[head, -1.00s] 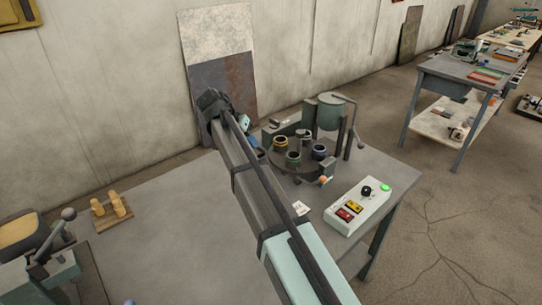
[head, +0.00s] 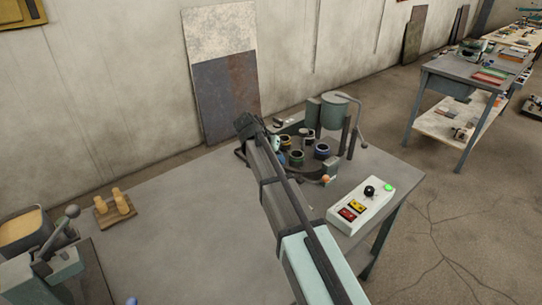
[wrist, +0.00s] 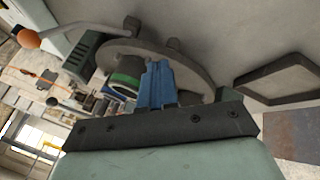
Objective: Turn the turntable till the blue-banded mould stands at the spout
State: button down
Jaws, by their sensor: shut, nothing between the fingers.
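The round dark turntable (head: 309,168) stands on the bench, partly hidden by my arm, with several small dark moulds on it. A grey-green pot (head: 334,112) stands on posts behind the turntable. Its spout is too small to make out.
A white control box (head: 361,205) with a lit green button stands right of the turntable. A lever with an orange knob (head: 325,179) sits at the turntable's front. Wooden pegs on a board (head: 115,207) lie at left. The bench middle is clear.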

jog(key=shift+d, duration=0.25)
jog(key=shift+s+d, duration=0.1)
dwell(0.3)
jog(key=shift+s+d+n, duration=0.15)
jog(key=shift+n, duration=0.15)
jog(key=shift+s+d+n+t, duration=0.35)
jog(key=shift+d+n+t, duration=0.05)
jog(key=shift+d+n, duration=0.1)
